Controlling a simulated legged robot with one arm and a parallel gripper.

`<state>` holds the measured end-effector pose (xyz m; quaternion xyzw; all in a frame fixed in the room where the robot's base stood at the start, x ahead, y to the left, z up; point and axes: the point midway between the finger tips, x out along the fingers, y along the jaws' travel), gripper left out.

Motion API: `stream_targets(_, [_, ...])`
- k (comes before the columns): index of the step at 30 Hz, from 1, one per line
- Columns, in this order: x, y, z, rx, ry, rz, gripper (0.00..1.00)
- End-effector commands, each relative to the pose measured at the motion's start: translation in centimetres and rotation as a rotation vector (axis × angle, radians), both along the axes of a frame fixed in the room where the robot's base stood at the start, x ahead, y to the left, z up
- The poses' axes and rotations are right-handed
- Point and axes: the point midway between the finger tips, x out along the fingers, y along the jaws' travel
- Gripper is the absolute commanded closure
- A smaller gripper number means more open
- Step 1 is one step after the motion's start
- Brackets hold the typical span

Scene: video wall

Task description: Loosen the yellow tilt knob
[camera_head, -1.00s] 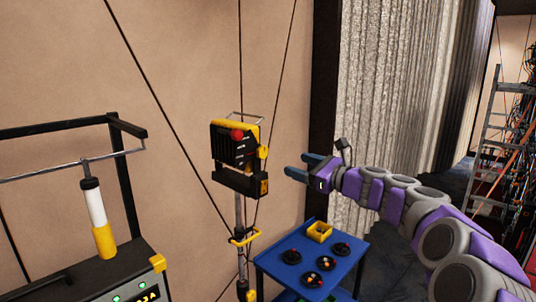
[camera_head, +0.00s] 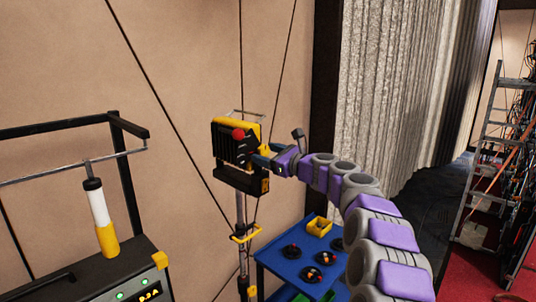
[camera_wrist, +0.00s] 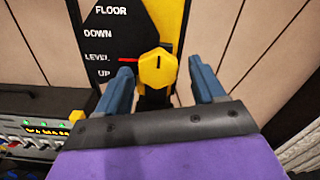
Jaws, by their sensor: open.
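The yellow tilt knob (camera_wrist: 158,70) sits on the side of the black and yellow head unit (camera_head: 232,150), beside a dark label reading FLOOR, DOWN, LEVEL and UP. A red mark (camera_wrist: 128,59) by LEVEL lies left of the knob. In the wrist view my gripper (camera_wrist: 160,78) is open, with one blue finger on each side of the knob. A gap shows between the knob and the right finger; contact on the left cannot be told. In the head view my gripper (camera_head: 262,155) is at the unit's right side and hides most of the knob.
A black console (camera_head: 110,280) stands left. A ladder (camera_head: 485,150) is far right.

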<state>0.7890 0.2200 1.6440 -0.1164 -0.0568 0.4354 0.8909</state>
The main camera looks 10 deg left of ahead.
Motion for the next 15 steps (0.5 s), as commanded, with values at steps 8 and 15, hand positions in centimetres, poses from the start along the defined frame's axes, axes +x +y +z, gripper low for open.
stream_targets(8, [0.05, 0.14, -0.05, -0.001, 0.000, 0.000, 0.36])
stream_targets(15, [0.05, 0.12, -0.06, -0.001, 0.000, 0.000, 0.59])
